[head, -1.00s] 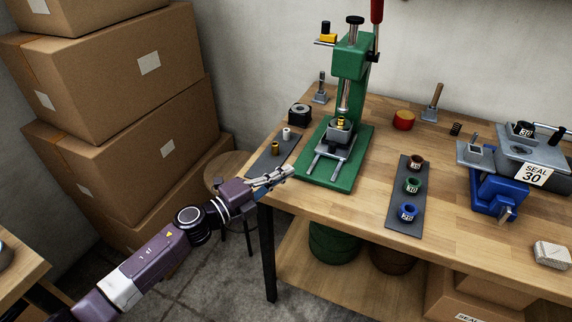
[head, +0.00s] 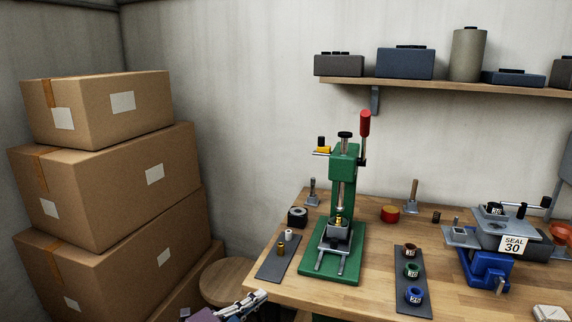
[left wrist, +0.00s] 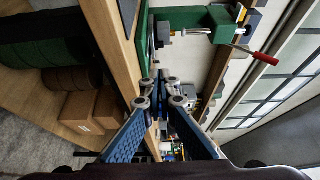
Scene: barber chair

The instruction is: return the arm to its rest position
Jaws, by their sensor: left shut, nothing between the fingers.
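My left gripper (head: 250,300) shows at the bottom edge of the head view, just off the front left corner of the workbench (head: 375,302). It is shut and empty. Most of my left arm is below the picture. In the left wrist view my left gripper (left wrist: 160,88) has its fingers together with nothing between them. The bench edge and the green press (left wrist: 190,22) lie beyond it there. My right gripper is in neither view.
The green press (head: 345,168) with a red handle stands on the bench. A round stool (head: 224,280) is close to my left gripper. Stacked boxes (head: 110,170) stand at the left. A shelf (head: 450,88) is above.

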